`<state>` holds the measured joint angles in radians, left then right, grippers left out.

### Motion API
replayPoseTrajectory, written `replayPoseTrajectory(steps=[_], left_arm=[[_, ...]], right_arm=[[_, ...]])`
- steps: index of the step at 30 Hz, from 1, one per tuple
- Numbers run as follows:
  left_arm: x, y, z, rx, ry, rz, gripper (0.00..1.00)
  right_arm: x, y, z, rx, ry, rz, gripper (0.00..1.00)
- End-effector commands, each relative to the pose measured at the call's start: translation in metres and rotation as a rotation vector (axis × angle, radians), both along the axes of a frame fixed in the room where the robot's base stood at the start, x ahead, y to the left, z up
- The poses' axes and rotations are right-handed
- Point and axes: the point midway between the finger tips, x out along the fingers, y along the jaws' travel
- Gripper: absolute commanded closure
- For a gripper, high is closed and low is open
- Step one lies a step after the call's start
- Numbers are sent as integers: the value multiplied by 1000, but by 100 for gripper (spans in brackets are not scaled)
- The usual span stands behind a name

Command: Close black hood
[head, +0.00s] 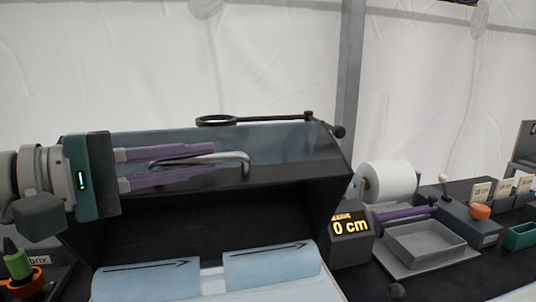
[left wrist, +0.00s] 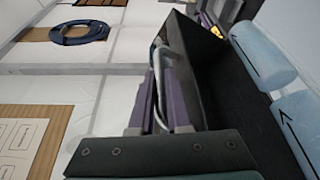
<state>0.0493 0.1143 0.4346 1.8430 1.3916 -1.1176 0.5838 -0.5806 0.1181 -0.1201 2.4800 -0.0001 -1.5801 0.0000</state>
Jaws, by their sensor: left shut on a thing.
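The black hood (head: 290,148) is a box with a dark, see-through upper panel and a curved metal handle (head: 238,157) on its front. It stands raised, with the dark interior open below. My left gripper (head: 214,160) reaches in from the left, its two purple fingers shut on the handle. In the left wrist view the handle (left wrist: 157,85) runs between the fingers (left wrist: 160,104), beside the hood's dark side (left wrist: 205,75). Part of the handle is hidden by the fingers. My right gripper is not in view.
Two light blue rollers (head: 270,265) with arrows lie below the hood opening. To the right are a "0 cm" display (head: 349,226), a white roll (head: 388,181), a grey tray (head: 425,245) and an orange knob (head: 480,211). A black rod with a ring (head: 217,120) lies along the hood's top.

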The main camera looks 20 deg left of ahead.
Motion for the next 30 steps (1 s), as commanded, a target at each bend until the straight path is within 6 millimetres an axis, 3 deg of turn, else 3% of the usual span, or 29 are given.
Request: replayPoseTrajectory(steps=[2, 3, 6, 17, 30], left_arm=[[0, 0, 0, 0, 1, 1, 100], [0, 0, -1, 0, 1, 1, 84], [0, 0, -1, 0, 2, 0, 73], [-6, 6, -1, 2, 2, 1, 73], [-70, 53, 3, 1, 5, 2, 73]], right_arm=[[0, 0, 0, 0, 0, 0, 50], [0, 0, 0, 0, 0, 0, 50], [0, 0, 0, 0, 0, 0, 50], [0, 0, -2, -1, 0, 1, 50], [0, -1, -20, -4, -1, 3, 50]])
